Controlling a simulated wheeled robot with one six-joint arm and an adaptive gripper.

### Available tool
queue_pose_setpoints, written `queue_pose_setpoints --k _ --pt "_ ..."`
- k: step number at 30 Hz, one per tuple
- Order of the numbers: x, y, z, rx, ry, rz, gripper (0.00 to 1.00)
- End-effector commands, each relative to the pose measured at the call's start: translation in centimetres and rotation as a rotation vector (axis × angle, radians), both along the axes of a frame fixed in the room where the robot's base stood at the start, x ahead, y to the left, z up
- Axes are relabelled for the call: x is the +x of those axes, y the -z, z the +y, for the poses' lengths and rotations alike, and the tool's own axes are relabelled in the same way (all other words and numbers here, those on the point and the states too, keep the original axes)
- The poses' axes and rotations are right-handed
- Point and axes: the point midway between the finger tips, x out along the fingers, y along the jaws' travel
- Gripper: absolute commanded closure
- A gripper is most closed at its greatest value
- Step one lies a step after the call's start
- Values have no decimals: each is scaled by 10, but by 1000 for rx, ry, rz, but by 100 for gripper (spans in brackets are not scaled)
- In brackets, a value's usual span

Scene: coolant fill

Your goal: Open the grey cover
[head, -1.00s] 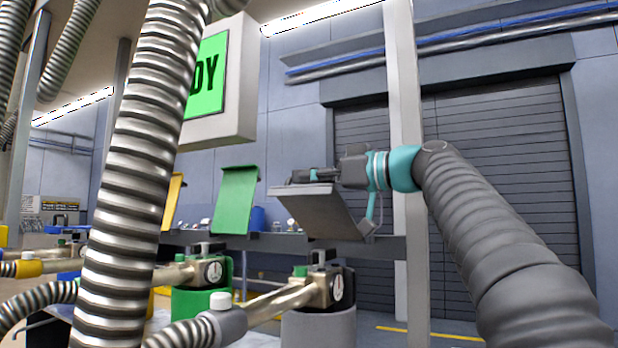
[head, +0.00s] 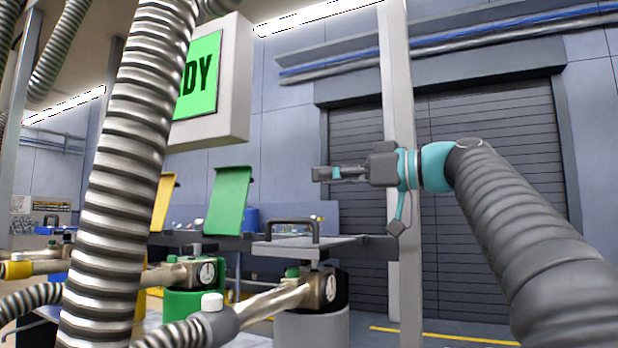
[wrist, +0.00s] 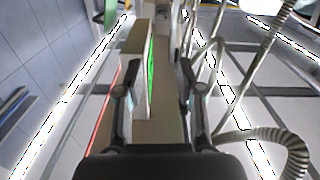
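The grey cover (head: 335,243) lies flat, closed, on the rail at the middle of the head view. Its dark arched handle (head: 292,222) stands up on top. My gripper (head: 322,174) is above the cover, apart from the handle, and points left. In the wrist view my gripper (wrist: 153,85) shows two fingers spread with nothing between them. The grey cover cannot be made out in the wrist view.
A raised green cover (head: 231,200) and a raised yellow cover (head: 162,200) stand to the left. A brass nozzle with a gauge (head: 330,288) sits below the grey cover. A ribbed metal hose (head: 130,150) crosses the left foreground. A green-lit sign (head: 203,75) hangs above.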

Motion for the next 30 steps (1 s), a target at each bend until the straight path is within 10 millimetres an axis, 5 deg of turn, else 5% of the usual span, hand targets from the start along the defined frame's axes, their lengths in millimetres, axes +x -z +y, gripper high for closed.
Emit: queue_pose_setpoints --k 12,30 --pt "-27 0 -51 0 2 1 63" --pt "-29 0 -54 0 -1 1 63"
